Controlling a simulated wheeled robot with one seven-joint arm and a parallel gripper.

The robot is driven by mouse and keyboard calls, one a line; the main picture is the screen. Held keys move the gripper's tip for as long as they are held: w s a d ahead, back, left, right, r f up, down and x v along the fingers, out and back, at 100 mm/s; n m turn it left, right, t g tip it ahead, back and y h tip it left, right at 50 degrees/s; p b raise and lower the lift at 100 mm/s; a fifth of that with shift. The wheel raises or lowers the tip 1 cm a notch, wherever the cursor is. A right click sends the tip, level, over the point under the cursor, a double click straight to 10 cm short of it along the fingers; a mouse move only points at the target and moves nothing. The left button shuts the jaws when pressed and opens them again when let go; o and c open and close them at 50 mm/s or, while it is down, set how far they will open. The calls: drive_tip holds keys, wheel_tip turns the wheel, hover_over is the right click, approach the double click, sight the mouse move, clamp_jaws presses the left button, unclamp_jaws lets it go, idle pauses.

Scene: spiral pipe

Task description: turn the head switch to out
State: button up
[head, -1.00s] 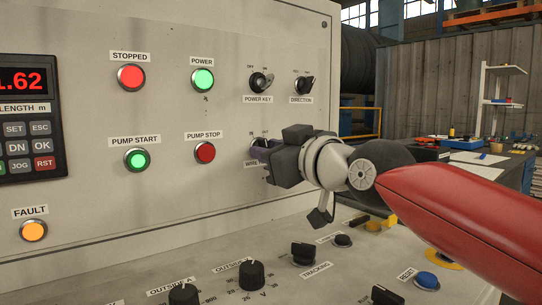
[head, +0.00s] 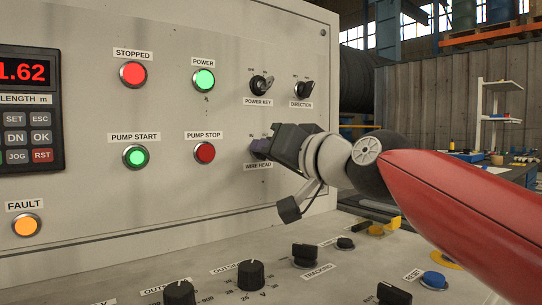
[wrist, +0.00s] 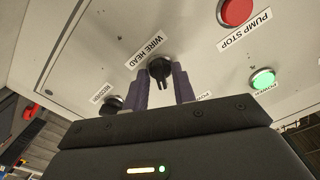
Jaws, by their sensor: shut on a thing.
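The wire head switch is a black rotary knob (wrist: 160,74) on the pale upright panel, beside its WIRE HEAD label (head: 258,166). In the wrist view the knob sits between the two purple fingers of my gripper (wrist: 161,82), which are shut on it. In the head view my gripper (head: 259,148) reaches the panel from the right, and its fingers and dark body hide the knob. Only part of the position marks above the knob shows, so I cannot read its setting.
The power key (head: 261,84) and direction switch (head: 302,89) sit above my gripper. The red pump stop button (head: 205,152) is to its left. Below, the sloping desk carries several black knobs and a blue reset button (head: 433,280).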

drive_tip(key=shift+m, duration=0.3)
drive_tip(key=o, duration=0.6)
drive_tip(key=shift+o, duration=0.2)
drive_tip(key=v, duration=0.7)
drive_tip(key=shift+s+d, duration=0.2)
drive_tip(key=shift+s, duration=0.15)
